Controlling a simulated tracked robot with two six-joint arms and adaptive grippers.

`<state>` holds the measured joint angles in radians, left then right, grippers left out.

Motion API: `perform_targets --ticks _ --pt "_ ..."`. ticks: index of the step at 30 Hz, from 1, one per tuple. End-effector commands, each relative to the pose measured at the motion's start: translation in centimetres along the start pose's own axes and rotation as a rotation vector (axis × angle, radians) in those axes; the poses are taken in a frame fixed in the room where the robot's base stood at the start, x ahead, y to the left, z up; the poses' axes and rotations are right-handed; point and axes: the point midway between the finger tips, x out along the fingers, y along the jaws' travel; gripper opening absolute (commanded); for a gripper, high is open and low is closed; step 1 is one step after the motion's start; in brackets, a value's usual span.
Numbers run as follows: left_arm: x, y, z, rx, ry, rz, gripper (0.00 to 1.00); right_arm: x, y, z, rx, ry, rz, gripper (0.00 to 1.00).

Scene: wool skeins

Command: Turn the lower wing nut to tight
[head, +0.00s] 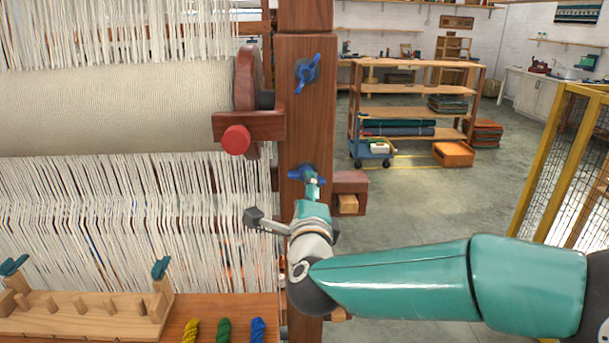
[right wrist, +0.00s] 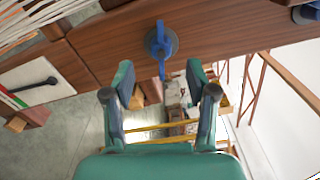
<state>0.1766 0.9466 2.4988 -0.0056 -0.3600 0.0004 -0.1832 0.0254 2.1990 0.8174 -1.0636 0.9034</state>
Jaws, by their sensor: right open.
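The lower wing nut (head: 297,172) is blue and sits on the front of the wooden loom post (head: 308,130). In the right wrist view it (right wrist: 161,45) shows whole, its wings running up and down the picture on a round dark base. My right gripper (head: 313,188) is in front of it and hides part of it in the head view. In the right wrist view the gripper (right wrist: 160,76) is open, with one finger to each side of the near wing's tip and a gap on both sides. My left gripper is in neither view.
A second blue wing nut (head: 307,72) sits higher on the post. A red-ended wooden bracket (head: 249,127) and the cloth roll (head: 120,110) are to the left. A peg rack (head: 85,312) and small skeins (head: 224,330) lie below. Open floor (head: 430,210) lies to the right.

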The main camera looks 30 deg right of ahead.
Motion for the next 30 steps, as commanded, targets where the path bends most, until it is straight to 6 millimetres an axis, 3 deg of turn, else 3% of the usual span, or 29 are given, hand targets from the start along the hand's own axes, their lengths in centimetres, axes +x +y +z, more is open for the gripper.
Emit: perform_targets --ticks 3,9,22,30 --pt "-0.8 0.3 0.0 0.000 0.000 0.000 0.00 2.5 -0.2 -0.1 -0.002 0.004 0.001 0.57" --pt "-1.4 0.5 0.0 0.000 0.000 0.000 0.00 5.1 -0.1 0.0 -0.001 0.001 0.001 0.57" --pt "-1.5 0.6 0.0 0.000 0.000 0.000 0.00 6.1 0.0 -0.1 0.000 0.001 0.000 0.57" --pt "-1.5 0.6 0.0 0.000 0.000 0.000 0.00 6.1 0.0 -0.1 0.000 0.001 0.000 0.14"
